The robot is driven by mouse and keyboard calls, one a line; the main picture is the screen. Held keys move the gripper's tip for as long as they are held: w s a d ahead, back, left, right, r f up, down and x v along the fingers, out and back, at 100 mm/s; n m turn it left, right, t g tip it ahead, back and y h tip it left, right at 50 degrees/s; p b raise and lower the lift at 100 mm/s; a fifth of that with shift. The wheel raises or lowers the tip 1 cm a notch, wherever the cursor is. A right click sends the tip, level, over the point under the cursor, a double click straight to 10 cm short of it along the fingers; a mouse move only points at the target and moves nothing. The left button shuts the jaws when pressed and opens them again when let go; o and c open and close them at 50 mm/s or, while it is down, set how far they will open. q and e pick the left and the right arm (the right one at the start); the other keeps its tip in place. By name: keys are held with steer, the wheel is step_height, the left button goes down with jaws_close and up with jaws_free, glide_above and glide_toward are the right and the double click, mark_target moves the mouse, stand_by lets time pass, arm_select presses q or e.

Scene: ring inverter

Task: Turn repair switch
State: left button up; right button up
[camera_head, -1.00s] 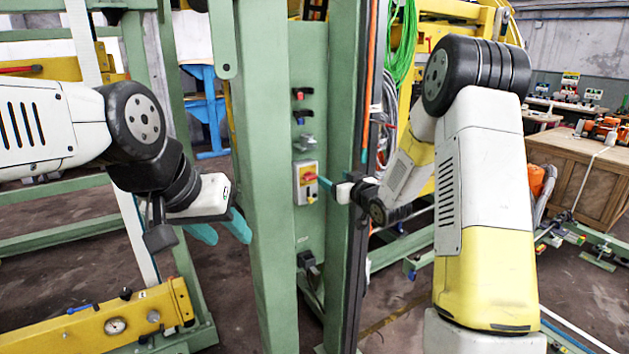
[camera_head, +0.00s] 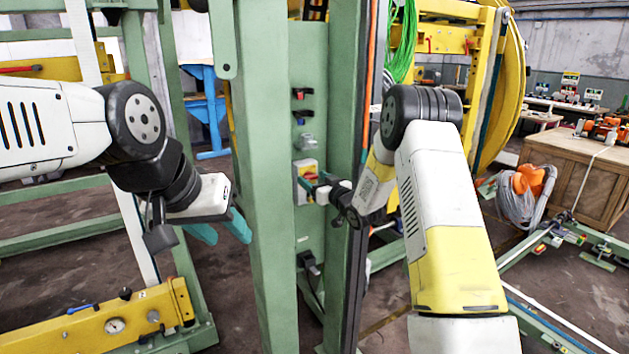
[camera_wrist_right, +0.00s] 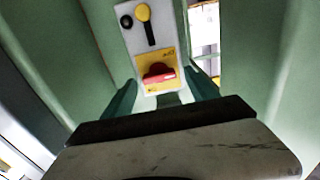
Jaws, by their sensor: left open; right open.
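The repair switch is a red knob on a yellow plate. It sits on a grey box (camera_head: 306,168) fixed to the green column, and in the head view my right gripper partly covers it. In the right wrist view the red knob (camera_wrist_right: 158,74) shows just ahead of the fingers, with a yellow lever (camera_wrist_right: 143,14) further up the box. My right gripper (camera_head: 310,183) is open at the box; its fingers appear to be on either side of the knob's lower part, and contact cannot be told. My left gripper (camera_head: 222,230) is open and empty, left of the column.
A yellow beam with a gauge (camera_head: 115,325) lies at lower left. Cables hang right of the column.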

steer(key=c, duration=1.4)
steer(key=shift+o, duration=0.2)
steer(key=shift+m, duration=0.3)
steer(key=m, duration=0.3)
steer(key=shift+d, duration=0.2)
steer(key=m, duration=0.6)
steer(key=shift+w+f, duration=0.1)
steer(key=m, duration=0.4)
steer(key=shift+d, duration=0.1)
steer(key=shift+f+m, duration=0.15)
steer(key=shift+m, duration=1.95)
